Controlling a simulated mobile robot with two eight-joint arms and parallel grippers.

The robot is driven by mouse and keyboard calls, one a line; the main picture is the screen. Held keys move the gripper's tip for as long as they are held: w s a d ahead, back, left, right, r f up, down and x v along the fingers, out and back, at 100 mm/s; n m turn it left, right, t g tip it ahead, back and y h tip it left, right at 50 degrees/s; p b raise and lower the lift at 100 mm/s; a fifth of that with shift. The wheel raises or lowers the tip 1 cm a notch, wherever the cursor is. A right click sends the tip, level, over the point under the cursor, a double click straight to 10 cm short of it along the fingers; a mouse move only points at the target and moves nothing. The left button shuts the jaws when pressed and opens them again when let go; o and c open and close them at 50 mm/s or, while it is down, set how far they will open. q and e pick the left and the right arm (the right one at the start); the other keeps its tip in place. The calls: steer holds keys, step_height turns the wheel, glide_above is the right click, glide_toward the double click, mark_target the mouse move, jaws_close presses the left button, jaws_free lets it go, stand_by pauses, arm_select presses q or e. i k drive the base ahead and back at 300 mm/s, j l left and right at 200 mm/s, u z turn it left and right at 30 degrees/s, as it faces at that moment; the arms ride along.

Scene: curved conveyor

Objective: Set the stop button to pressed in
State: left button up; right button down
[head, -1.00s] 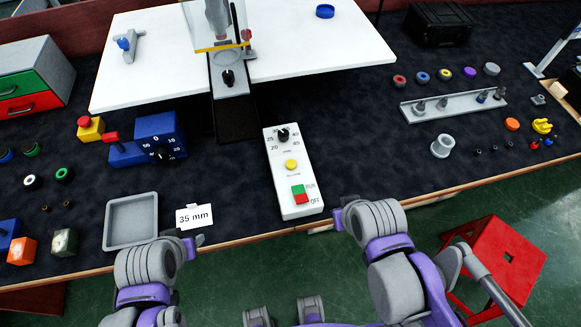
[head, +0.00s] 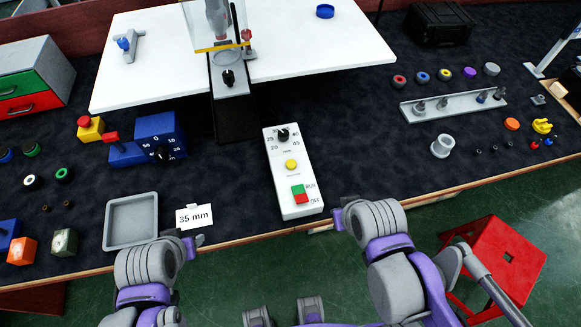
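A control panel (head: 292,172), white and long, lies at the middle of the table. It has a black knob at the top, a yellow button (head: 291,165) in the middle, and a green and red switch (head: 299,194) marked RUN and OFF near its front end. A red mushroom button (head: 84,121) sits on a yellow box (head: 91,132) at the left; I cannot tell whether it is pressed in. My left gripper (head: 194,242) is at the front edge by the 35 mm card. My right gripper (head: 338,219) is just right of the panel's front end. Neither gripper's opening shows clearly.
A blue device (head: 160,129) with a dial and red lever stands beside the yellow box. A grey tray (head: 108,236) and the 35 mm card (head: 194,217) lie at the front left. A clear-guarded machine (head: 230,70) stands behind the panel. Dark table is free right of the panel.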

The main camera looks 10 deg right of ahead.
mark_target(85, 121)
steer(key=u, duration=1.25)
